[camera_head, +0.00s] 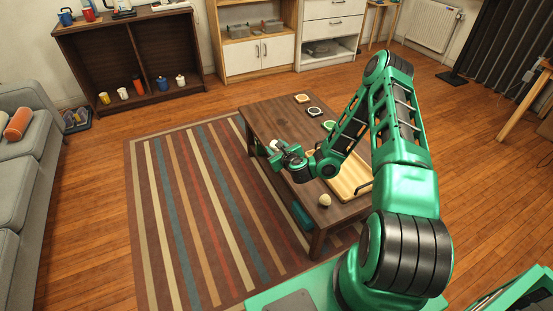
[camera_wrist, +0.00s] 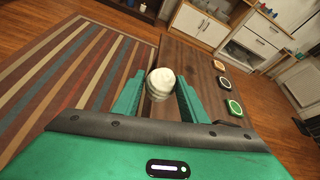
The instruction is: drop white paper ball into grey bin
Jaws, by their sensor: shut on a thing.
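My gripper (camera_head: 277,153) is over the near left part of the low brown table (camera_head: 262,116). In the wrist view, a white ball (camera_wrist: 160,82) sits between its two green fingers, and the gripper is shut on it. In the head view, the gripper's own parts hide most of that ball. A second pale, cream ball (camera_head: 325,199) lies on the table near its front corner. I cannot make out a grey bin for certain. Small grey containers (camera_head: 238,31) stand on a shelf of the cabinet at the back.
A wooden tray (camera_head: 348,172) lies on the table beside my arm. Several coasters (camera_head: 314,111) lie at the table's far end. A striped rug (camera_head: 190,210) lies under and left of the table. A grey sofa (camera_head: 22,165) stands at the left. Wooden floor is clear beyond the rug.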

